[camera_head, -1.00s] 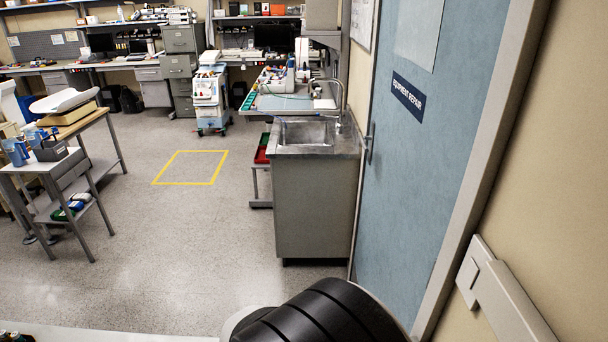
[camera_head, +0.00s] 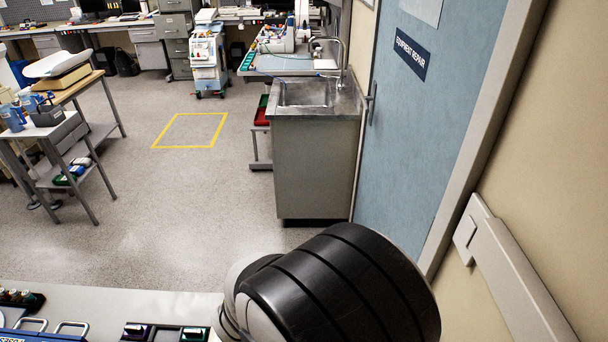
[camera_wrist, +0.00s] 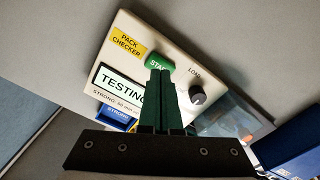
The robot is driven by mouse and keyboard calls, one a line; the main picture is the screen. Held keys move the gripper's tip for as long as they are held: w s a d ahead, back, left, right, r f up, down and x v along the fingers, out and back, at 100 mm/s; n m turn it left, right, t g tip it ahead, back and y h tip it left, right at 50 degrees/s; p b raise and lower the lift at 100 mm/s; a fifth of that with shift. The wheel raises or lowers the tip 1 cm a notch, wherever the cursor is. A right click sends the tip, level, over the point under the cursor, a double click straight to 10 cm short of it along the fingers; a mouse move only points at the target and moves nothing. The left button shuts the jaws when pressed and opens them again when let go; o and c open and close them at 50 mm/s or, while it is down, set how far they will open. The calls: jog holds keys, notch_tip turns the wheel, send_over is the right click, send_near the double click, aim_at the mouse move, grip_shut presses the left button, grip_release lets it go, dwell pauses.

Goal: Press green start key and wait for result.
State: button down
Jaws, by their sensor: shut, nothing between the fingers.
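The pack checker (camera_wrist: 137,38), a cream box, shows tilted in the wrist view. Its screen (camera_wrist: 118,88) reads "TESTING", with smaller text below that begins "STRONG: 60 min". My gripper is not in the head view.
A black knob (camera_wrist: 197,94) under "LOAD" is right of my fingers. The head view shows a pale bench (camera_head: 150,302) with small coloured items.

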notch_tip(320, 180, up, 6)
jog(key=shift+f, duration=0.1)
dwell(0.4)
jog(key=shift+d, duration=0.1)
jog(key=s+d+r+m+y, duration=0.1)
jog(key=s+d+r+m, duration=0.3)
jog(key=d, duration=0.3)
jog(key=s+d+r+m, duration=0.5)
jog(key=d+m, duration=0.2)
jog(key=shift+s+d+r+m+y, duration=0.2)
jog(key=shift+s+r+m+y, duration=0.1)
jog(key=shift+y, duration=0.1)
dwell(2.2)
